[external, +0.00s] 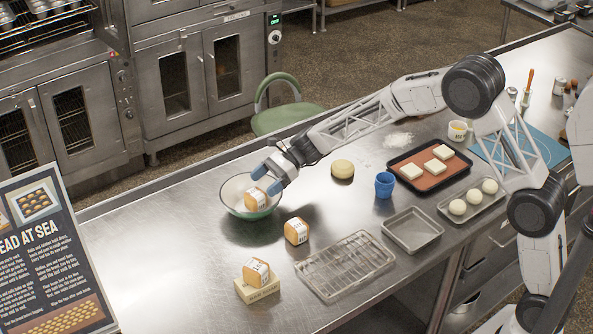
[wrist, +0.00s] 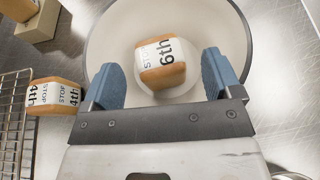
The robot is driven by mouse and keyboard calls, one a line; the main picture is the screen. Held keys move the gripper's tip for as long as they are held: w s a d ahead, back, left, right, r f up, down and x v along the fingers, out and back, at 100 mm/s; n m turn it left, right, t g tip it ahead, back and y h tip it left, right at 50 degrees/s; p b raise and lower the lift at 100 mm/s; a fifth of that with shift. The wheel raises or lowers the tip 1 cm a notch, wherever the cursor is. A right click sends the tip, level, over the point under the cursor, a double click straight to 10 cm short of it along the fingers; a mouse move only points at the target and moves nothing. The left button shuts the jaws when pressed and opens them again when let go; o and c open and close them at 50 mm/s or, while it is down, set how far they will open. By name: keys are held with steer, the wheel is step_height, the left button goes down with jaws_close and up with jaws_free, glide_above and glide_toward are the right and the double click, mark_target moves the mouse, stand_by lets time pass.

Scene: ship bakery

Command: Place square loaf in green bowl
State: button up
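The bowl (external: 235,207), pale inside with a green lower part, stands on the steel counter at left. A square orange-brown loaf with a white band marked "6th" (wrist: 162,64) lies inside it, tilted; it also shows in the external view (external: 255,199). My gripper (external: 268,181) is over the bowl, pointing down. In the wrist view its two blue fingers are open (wrist: 162,72), one on either side of the loaf, with a gap on both sides. The loaf's underside is hidden.
A similar loaf marked "4th" (external: 296,231) lies near the bowl. Another (external: 257,271) sits on a wooden block (external: 258,291). A wire rack (external: 345,266), empty tray (external: 412,231), blue cup (external: 384,185), round bun (external: 342,169) and dark tray (external: 405,175) stand rightward.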

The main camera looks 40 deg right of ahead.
steer(key=shift+r, duration=0.4)
steer(key=v, duration=1.2)
steer(key=shift+f, duration=0.1)
stand_by(0.5)
steer(key=shift+s+d, duration=0.1)
